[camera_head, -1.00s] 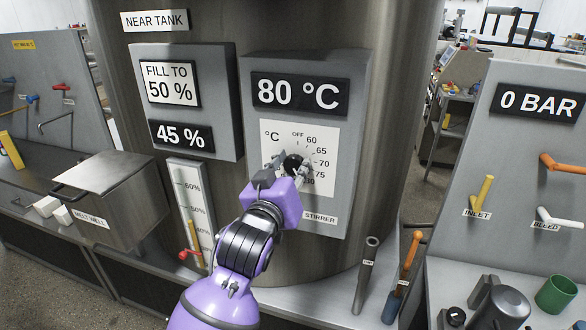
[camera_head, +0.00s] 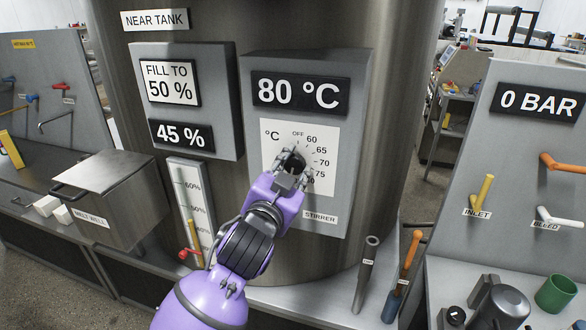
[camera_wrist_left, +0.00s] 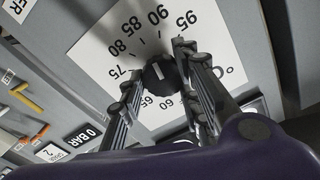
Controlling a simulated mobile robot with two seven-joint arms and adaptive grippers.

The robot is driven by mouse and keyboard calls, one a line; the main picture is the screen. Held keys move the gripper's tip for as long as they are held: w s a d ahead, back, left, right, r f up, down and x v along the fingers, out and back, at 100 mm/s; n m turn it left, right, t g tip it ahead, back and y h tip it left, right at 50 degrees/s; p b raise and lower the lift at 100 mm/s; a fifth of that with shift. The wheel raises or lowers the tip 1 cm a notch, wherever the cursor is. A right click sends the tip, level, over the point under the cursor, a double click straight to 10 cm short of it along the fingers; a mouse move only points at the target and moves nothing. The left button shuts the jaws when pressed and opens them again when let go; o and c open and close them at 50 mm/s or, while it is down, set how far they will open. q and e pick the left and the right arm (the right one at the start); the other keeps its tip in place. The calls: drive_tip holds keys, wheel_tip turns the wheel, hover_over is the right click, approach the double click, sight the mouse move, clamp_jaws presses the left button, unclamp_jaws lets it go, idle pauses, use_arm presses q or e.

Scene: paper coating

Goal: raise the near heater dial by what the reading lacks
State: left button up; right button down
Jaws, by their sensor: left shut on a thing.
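The near heater's black dial knob (camera_head: 291,161) is on a white scale plate (camera_head: 326,133) marked OFF and 60 upward. The heater display (camera_head: 299,94) above it reads 80 °C. My left gripper (camera_head: 290,163) is shut on the dial knob and covers part of its scale. In the left wrist view, the knob (camera_wrist_left: 160,74) sits between the two fingers of the left gripper (camera_wrist_left: 159,82), and numbers up to 95 show around it. A white mark on the knob points toward the upper left there; its exact reading is unclear. My right gripper is not in view.
On the near tank, a sign (camera_head: 170,83) reads FILL TO 50 % and a display (camera_head: 182,135) reads 45 %. A melt well box (camera_head: 110,205) stands at left. A panel at right has a 0 BAR display (camera_head: 537,104) and several levers.

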use_arm(q)
drive_tip(key=m, duration=0.3)
drive_tip(key=shift+d+f, duration=0.1)
drive_tip(key=shift+d, duration=0.05)
drive_tip(key=shift+f+m, duration=0.2)
drive_tip(key=shift+m, duration=0.1)
idle(0.3)
drive_tip(key=o, duration=1.1)
drive_tip(key=shift+c, duration=0.2)
drive_tip(key=shift+s+r, duration=0.1)
drive_tip(key=shift+r, duration=0.05)
drive_tip(key=v, duration=1.2)
